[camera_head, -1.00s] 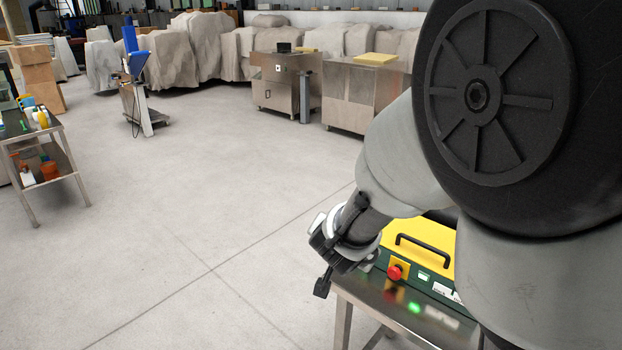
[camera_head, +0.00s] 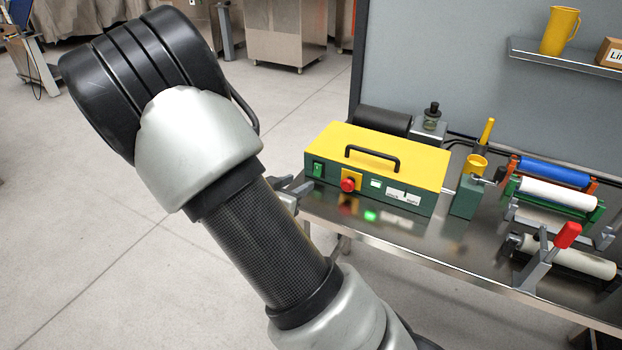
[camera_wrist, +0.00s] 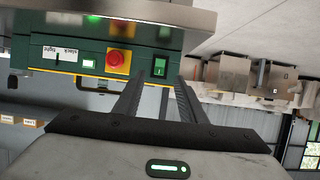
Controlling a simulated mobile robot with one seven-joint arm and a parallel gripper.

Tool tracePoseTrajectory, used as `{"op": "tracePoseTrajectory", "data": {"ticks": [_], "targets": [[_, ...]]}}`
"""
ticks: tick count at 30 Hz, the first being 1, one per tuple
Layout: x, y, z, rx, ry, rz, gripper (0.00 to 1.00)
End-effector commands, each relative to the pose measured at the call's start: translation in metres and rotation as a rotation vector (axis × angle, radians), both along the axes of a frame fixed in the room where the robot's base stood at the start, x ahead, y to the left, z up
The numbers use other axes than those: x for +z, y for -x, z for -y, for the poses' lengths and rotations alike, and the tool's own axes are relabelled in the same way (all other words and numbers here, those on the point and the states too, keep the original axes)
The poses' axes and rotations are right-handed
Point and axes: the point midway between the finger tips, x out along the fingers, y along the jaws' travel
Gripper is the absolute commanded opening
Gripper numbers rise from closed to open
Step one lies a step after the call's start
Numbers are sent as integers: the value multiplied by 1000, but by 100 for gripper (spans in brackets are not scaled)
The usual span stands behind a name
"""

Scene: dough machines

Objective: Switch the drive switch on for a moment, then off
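The yellow-topped, dark green drive box (camera_head: 395,158) stands on the steel table. A green rocker switch (camera_head: 318,169) is at the left end of its front, beside a red stop button (camera_head: 347,185) on a yellow plate. The upside-down wrist view shows the switch (camera_wrist: 160,67) just beyond the fingertips, and the red button (camera_wrist: 115,58) to its left. My gripper (camera_wrist: 158,84) is open and empty, its two fingers apart and pointing at the box front around the switch. I cannot tell whether they touch it. In the head view my arm hides most of the gripper.
A small lit display (camera_head: 376,183) and white labels are on the box front. A grey panel stands behind. Open floor lies left.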

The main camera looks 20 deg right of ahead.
Motion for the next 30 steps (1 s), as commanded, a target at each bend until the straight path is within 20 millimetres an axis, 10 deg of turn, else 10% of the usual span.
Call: {"op": "tracePoseTrajectory", "data": {"ticks": [12,26,30], "targets": [[-32,-46,60,-1,0,0,38],[-37,-55,71,1,-1,0,38],[-37,-55,71,1,-1,0,19]]}}
